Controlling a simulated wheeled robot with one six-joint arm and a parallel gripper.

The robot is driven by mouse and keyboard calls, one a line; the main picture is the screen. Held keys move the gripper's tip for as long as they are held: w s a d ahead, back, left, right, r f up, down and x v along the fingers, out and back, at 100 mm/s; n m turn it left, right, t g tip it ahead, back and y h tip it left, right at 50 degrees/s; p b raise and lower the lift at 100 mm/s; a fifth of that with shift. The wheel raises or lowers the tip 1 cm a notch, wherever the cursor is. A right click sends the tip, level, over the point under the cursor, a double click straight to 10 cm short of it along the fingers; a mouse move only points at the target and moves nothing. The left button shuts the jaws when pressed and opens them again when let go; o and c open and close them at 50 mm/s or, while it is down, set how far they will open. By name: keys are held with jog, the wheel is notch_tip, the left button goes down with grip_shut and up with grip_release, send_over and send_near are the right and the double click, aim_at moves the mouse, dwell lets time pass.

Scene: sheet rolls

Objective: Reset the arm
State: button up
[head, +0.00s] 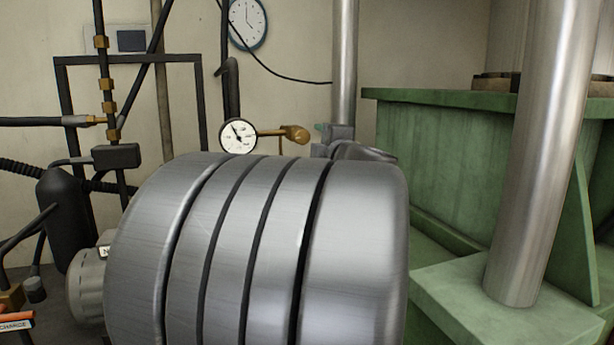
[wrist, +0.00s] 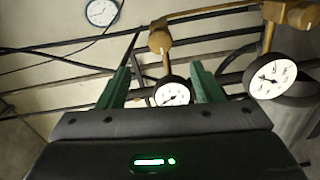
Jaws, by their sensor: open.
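My gripper (wrist: 160,78) shows in the wrist view as two green fingers standing apart on a dark body with a green light. It is open, with nothing held between the fingers. A round white gauge (wrist: 172,93) with a brass fitting shows in the gap between the fingers, behind them. I cannot tell how far away it is. A second, larger-looking gauge (wrist: 270,75) is to the right of the fingers. I cannot make out my gripper in the head view.
In the head view a large grooved metal drum (head: 275,250) fills the foreground. A gauge (head: 238,136) shows above it. A green machine frame (head: 440,150) with a thick steel column (head: 540,150) stands at right. Black pipes (head: 104,70) are at left, and a clock (head: 247,22) hangs behind.

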aim_at(303, 138)
jog(key=x, duration=1.2)
jog(key=shift+w+a+p, duration=0.15)
jog(key=shift+w+p, duration=0.25)
jog(key=shift+s, duration=0.1)
